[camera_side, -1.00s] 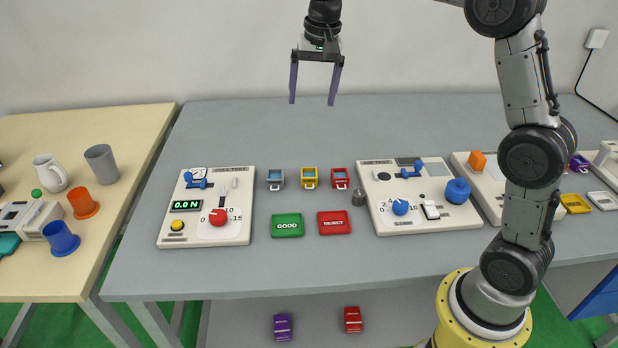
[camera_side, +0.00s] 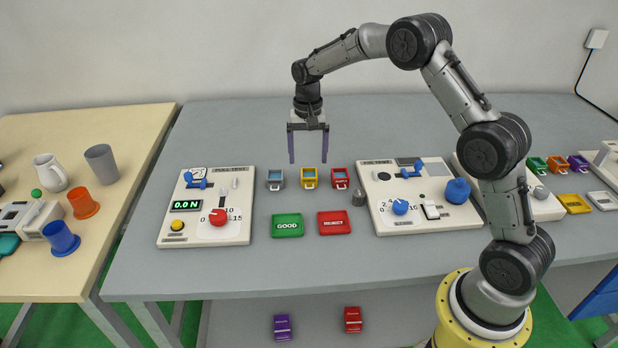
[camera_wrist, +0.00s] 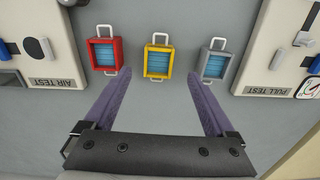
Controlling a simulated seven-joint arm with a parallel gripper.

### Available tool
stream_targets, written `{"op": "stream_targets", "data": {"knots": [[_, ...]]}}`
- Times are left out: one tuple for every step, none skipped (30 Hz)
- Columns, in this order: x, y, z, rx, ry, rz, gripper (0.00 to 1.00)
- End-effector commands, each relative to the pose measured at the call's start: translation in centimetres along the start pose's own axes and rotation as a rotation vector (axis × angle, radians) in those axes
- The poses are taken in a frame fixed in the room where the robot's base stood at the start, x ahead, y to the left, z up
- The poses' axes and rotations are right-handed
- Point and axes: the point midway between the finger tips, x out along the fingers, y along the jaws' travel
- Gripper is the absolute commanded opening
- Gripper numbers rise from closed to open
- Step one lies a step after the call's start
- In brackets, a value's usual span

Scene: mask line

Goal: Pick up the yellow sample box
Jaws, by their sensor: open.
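The yellow sample box (camera_side: 309,177) stands on the grey table between a grey box (camera_side: 275,179) and a red box (camera_side: 340,178). It has a blue inside and a small handle. My gripper (camera_side: 308,160) is open and empty, with its two purple fingers pointing down above and behind the row of boxes. In the wrist view, the yellow box (camera_wrist: 158,62) lies ahead of the gap between the fingertips of my gripper (camera_wrist: 160,75). The red box (camera_wrist: 104,54) is beyond the left fingertip and the grey box (camera_wrist: 215,63) beyond the right one.
A pull test panel (camera_side: 207,236) is left of the boxes and another test panel (camera_side: 450,214) is right. A green GOOD tray (camera_side: 287,232) and a red REJECT tray (camera_side: 334,229) lie in front. A small metal cylinder (camera_side: 358,198) stands near the red box.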

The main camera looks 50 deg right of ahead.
Motion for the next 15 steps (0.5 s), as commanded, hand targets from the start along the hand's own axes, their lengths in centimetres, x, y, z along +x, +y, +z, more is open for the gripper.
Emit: {"op": "stream_targets", "data": {"knots": [[0.2, 0.0, 0.0, 0.0, -0.001, 0.001, 0.9], [0.4, 0.0, 0.0, 0.0, -0.001, 0.001, 0.9], [0.7, 0.1, 0.1, 0.0, -0.002, 0.002, 0.9], [1.1, 0.1, 0.1, 0.0, -0.002, 0.002, 0.9], [1.4, 0.1, 0.1, 0.0, -0.002, 0.002, 0.9], [2.0, 0.2, 0.1, 0.0, -0.003, 0.002, 0.9], [2.5, 0.2, 0.1, 0.0, -0.003, 0.002, 0.9], [3.0, 0.3, 0.1, 0.0, -0.003, 0.002, 0.9], [3.5, 0.3, 0.1, 0.0, -0.003, 0.002, 0.9], [4.0, 0.3, 0.1, 0.0, -0.003, 0.002, 0.9], [4.3, 0.3, 0.1, 0.0, -0.003, 0.002, 0.9], [4.7, 0.3, 0.1, 0.0, -0.002, 0.002, 0.9], [5.0, 0.3, 0.1, 0.0, -0.001, 0.001, 0.9], [5.2, 0.3, 0.1, 0.0, -0.001, 0.001, 0.9], [5.3, 0.3, 0.1, 0.0, -0.001, 0.001, 0.9]]}}
